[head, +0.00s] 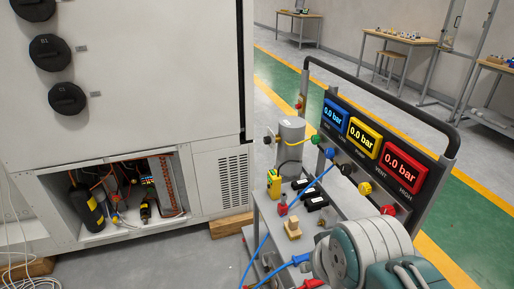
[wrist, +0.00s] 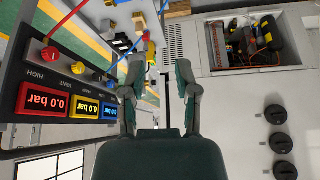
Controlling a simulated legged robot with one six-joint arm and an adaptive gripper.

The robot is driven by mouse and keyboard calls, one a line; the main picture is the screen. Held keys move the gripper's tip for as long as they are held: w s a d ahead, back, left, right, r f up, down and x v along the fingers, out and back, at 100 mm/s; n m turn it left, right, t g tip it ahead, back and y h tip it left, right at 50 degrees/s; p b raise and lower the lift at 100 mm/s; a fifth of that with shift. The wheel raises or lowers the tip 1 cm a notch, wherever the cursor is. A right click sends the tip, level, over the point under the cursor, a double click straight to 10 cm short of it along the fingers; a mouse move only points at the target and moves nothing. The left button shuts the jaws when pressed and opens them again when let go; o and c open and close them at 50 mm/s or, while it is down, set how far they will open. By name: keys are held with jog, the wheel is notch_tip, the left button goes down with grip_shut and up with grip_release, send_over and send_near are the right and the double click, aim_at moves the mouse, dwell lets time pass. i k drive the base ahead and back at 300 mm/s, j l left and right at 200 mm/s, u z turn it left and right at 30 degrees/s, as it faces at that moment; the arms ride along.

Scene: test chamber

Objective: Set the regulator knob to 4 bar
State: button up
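The cart panel carries a blue display (head: 333,115), a yellow display (head: 364,138) and a red display (head: 400,168). All three read 0.0 bar. Below them sit a green knob (head: 315,139), black knobs (head: 346,169) and a red fitting (head: 388,210). I cannot tell which knob is the regulator. In the wrist view the panel is upside down at left, with the red display (wrist: 44,100), a red fitting (wrist: 48,54) and a yellow fitting (wrist: 78,67). My gripper (wrist: 160,82) is open and empty, apart from the panel. Its fingertips do not show in the head view.
A grey cylinder (head: 291,133) stands on the cart beside a yellow device (head: 273,184) and small parts. A blue hose (head: 292,213) crosses the cart. A black rail (head: 385,105) runs above the panel. A white cabinet (head: 150,105) with black knobs (head: 67,99) stands at left.

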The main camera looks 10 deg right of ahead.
aim_at(267, 140)
jog(key=k+j+z, duration=0.2)
jog(key=k+z, duration=0.15)
jog(key=z, duration=0.25)
jog(key=k+z, duration=0.15)
jog(key=z, duration=0.25)
jog(key=i+j+z, duration=0.15)
jog(key=j+z, duration=0.8)
jog(key=j, duration=2.95)
